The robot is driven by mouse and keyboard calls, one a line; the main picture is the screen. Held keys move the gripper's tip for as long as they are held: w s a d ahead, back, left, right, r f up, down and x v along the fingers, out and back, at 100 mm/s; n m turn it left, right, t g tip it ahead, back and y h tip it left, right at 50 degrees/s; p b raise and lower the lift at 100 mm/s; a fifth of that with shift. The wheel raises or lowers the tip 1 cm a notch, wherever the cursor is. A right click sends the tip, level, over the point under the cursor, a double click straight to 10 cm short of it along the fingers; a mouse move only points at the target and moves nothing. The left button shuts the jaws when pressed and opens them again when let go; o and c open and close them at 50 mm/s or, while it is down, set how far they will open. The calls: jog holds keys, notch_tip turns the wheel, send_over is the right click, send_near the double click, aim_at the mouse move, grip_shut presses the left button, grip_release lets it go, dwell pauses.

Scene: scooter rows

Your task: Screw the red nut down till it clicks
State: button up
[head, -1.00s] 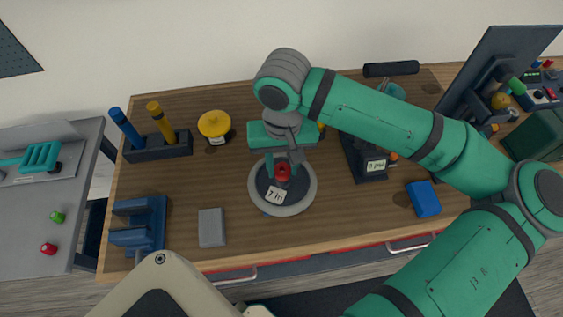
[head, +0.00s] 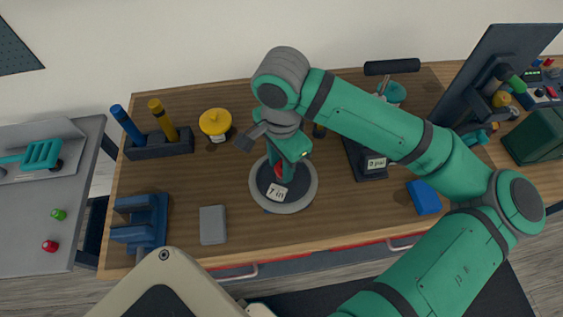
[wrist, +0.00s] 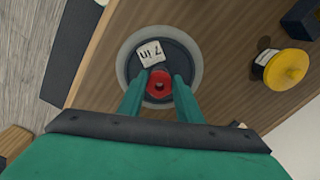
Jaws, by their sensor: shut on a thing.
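The red nut (wrist: 159,86) sits at the middle of a dark round disc with a pale grey rim (wrist: 196,58), which lies on the wooden workbench. A white tag (wrist: 151,53) reading "7 in" lies on the disc beside the nut. My gripper (wrist: 160,84) points down over the disc and is shut on the red nut, one finger on each side. In the head view the nut (head: 279,171) is partly hidden behind my gripper (head: 283,170). The nut's thread and underside are hidden.
A yellow-topped jar (head: 215,123), a holder with blue and yellow handles (head: 159,146), a blue stand (head: 140,225) and a grey block (head: 212,225) stand left of the disc. A gauge (head: 372,163) and a blue box (head: 424,197) are to its right.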

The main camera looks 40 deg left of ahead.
jog(key=shift+d, duration=0.1)
jog(key=o, duration=1.1)
jog(key=shift+w, duration=0.1)
jog(key=shift+r, duration=0.1)
notch_tip(320, 180, up, 11)
jog(key=shift+f, duration=0.2)
jog(key=n, duration=2.1)
jog(key=shift+n, duration=0.3)
